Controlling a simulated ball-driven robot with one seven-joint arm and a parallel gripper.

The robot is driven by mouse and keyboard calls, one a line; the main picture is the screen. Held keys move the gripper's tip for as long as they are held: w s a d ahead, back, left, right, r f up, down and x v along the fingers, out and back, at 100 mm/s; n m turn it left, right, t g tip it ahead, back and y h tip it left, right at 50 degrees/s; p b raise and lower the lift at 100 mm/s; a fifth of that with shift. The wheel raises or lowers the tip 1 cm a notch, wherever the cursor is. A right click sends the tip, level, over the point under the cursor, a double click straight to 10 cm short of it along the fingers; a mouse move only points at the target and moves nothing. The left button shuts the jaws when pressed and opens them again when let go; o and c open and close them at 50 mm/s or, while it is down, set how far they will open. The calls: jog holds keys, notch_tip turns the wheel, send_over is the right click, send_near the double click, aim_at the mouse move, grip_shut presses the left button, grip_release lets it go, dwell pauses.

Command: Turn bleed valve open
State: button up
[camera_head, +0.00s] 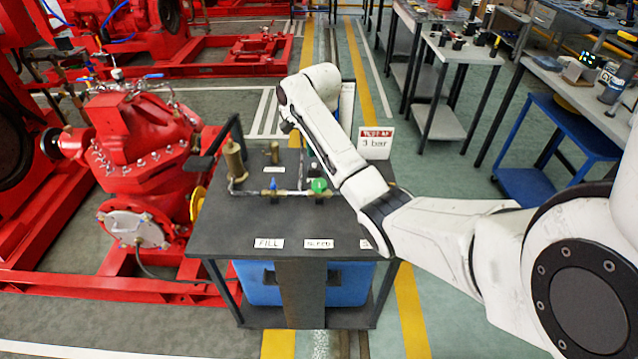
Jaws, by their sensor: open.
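The bleed valve (319,186) has a green handle and sits on the pipe on the dark bench top (220,220), above the BLEED label (318,244). It shows just left of my forearm, and its handle angle is too small to read. A blue-handled valve (273,184) sits to its left, above the FILL label (268,243). My gripper (289,124) shows only as a small dark part at the far end of my arm, beyond the valve in the picture. It is open, and its fingertips are mostly hidden. I see no contact with the valve.
A brass hand pump (235,160) with a black lever stands at the bench's left. A brass cylinder (275,152) stands behind the pipe. A "3 bar" sign (374,143) stands right of my arm. A red pump (135,140) is left. The bench front is clear.

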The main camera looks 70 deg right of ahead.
aim_at(320, 182)
notch_tip(320, 182, down, 9)
jog(key=shift+r+b, duration=0.1)
jog(key=shift+b, duration=0.4)
jog(key=c, duration=1.1)
